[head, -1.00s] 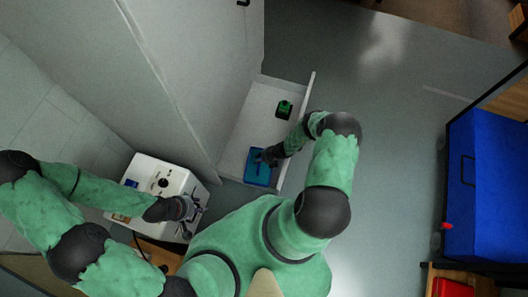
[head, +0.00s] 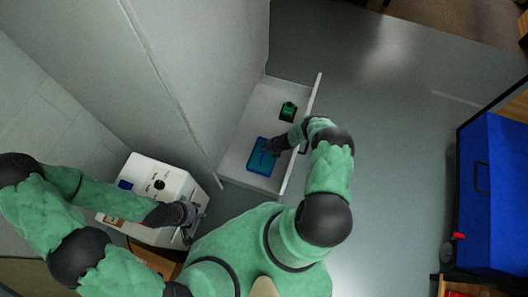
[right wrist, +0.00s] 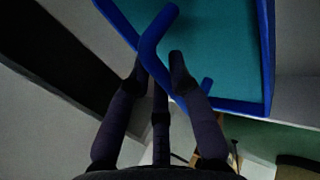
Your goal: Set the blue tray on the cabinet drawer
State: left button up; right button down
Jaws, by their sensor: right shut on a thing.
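The blue tray (head: 259,163) is over the pulled-out white cabinet drawer (head: 240,160), inside its outline in the head view. I cannot tell whether it touches the drawer floor. In the right wrist view the tray (right wrist: 215,45) has a blue rim, a teal inside and a bent blue handle bar. My right gripper (head: 272,147) is shut on the tray at that bar; in the right wrist view its fingers (right wrist: 158,75) sit on either side of it. My left gripper (head: 192,213) is beside a white machine; its fingers are too small to read.
A small green item (head: 288,111) lies in the drawer beyond the tray. The tall white cabinet (head: 215,70) stands left of the drawer. The white machine (head: 158,188) is at lower left. A large blue box (head: 495,200) stands far right. Floor between is clear.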

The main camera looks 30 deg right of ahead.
jog(key=shift+w+d+f+b, duration=0.25)
jog(key=shift+w+f+b, duration=0.35)
jog(key=shift+f, duration=0.1)
jog(key=shift+w+d+f+b, duration=0.2)
jog(key=shift+w+f+b, duration=0.3)
jog(key=shift+f, duration=0.25)
jog(key=shift+w+d+f+b, duration=0.25)
jog(key=shift+w+f+b, duration=0.25)
jog(key=shift+f+b, duration=0.95)
jog(key=shift+f, duration=0.7)
jog(key=shift+f, duration=0.1)
jog(key=c, duration=1.1)
grip_release()
jog(key=shift+c, duration=0.2)
